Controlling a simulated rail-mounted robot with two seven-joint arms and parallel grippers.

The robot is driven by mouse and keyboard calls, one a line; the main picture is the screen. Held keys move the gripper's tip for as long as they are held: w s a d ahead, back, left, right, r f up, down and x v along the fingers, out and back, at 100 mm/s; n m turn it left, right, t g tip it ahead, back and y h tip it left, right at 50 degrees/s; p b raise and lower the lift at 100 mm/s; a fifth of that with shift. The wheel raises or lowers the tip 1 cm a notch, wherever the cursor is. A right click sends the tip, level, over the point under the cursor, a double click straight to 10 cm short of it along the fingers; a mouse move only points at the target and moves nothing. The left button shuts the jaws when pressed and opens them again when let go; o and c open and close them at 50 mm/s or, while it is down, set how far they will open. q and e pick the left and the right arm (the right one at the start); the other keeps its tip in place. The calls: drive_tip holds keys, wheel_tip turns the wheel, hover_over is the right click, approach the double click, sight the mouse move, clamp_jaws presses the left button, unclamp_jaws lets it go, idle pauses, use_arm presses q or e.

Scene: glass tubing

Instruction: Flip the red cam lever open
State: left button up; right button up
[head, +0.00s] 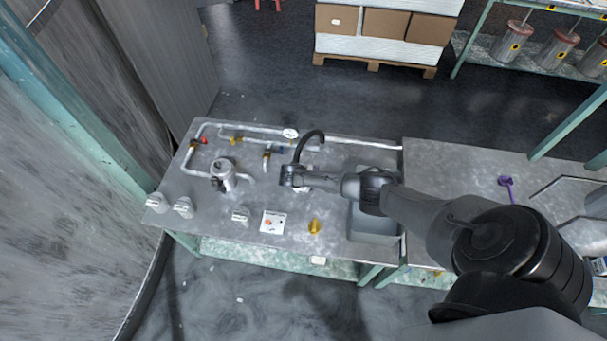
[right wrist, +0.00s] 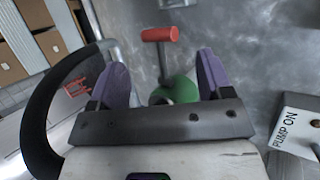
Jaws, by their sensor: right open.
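In the right wrist view a red lever handle (right wrist: 160,34) sits crosswise on a thin grey stem, ahead of my right gripper (right wrist: 163,82). The gripper's two purple fingers are spread apart with nothing held between them. A rounded green part (right wrist: 180,90) shows between the fingers, partly hidden by the gripper's front plate. In the head view my right gripper (head: 288,178) is over the bench, beside the glass tubing. A small red part (head: 204,141) shows on the tubing at the bench's back left; I cannot tell whether it is the same lever. My left gripper is not in view.
The grey bench (head: 180,218) carries glass tubing (head: 240,128), a metal vessel (head: 222,172), a white card (head: 272,222) and a yellow piece (head: 314,226). A black curved spout (head: 311,138) rises close behind my gripper. A sink (head: 372,225) lies to the right.

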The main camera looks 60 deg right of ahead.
drive_tip(key=p+v, duration=0.2)
drive_tip(key=v, duration=0.7)
drive_tip(key=shift+a+r, duration=0.1)
idle(0.4)
